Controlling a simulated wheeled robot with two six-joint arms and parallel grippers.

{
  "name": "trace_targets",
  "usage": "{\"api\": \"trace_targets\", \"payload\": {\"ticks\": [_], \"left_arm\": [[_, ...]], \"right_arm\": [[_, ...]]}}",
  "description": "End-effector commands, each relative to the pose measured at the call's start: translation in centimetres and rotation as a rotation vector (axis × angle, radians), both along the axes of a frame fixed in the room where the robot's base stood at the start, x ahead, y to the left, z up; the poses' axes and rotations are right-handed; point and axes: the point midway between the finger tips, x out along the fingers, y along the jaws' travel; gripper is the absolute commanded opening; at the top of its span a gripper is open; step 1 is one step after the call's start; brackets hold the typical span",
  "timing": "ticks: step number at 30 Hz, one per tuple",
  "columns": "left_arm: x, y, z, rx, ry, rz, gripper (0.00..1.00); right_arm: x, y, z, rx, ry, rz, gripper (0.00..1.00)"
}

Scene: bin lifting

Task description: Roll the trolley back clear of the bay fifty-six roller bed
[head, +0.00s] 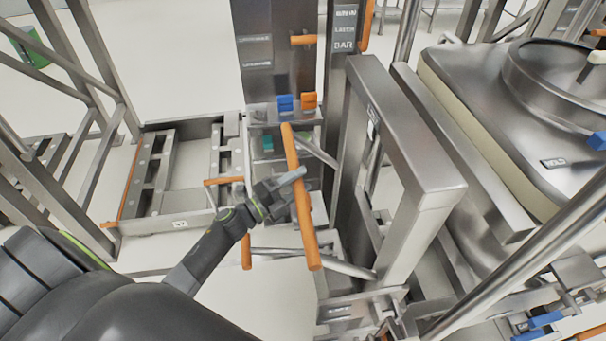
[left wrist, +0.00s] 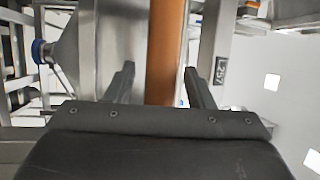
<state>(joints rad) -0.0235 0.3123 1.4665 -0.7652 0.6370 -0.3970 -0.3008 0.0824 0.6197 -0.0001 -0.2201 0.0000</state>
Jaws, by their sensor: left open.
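An orange handle bar (head: 302,200) slants across the middle of the head view, on short grey tubes from a steel frame (head: 405,130), apparently the trolley. My left gripper (head: 283,190) is at the bar's middle. In the left wrist view the orange bar (left wrist: 165,50) runs between the two spread fingers (left wrist: 160,88), with a gap visible on the right side; contact is unclear. A low steel bed (head: 180,225) with a small number plate lies on the floor at left; I cannot read the number surely. My right gripper is out of view.
A steel column (head: 268,50) with blue and orange buttons stands behind the bar. A large steel vessel (head: 545,90) with a round lid is at right. A tubular steel frame (head: 90,90) stands at left. Pale floor (head: 265,290) shows below the bar.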

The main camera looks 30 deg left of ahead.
Motion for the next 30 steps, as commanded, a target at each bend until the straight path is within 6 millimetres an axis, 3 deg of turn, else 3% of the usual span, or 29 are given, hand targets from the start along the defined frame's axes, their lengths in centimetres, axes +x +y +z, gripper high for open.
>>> {"api": "trace_targets", "payload": {"ticks": [5, 14, 25, 30], "left_arm": [[1.17, -0.72, 0.31, 0.0, 0.0, -0.001, 0.49], [1.31, -0.8, 0.23, 0.001, 0.0, 0.0, 0.49], [1.28, -0.77, 0.22, 0.001, 0.0, 0.0, 0.0], [1.27, -0.77, 0.21, 0.001, 0.0, 0.0, 0.0]], "right_arm": [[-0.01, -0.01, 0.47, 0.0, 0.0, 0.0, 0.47], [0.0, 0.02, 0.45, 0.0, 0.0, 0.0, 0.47], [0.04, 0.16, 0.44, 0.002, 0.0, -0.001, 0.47], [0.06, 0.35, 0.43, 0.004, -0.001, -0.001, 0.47]]}}
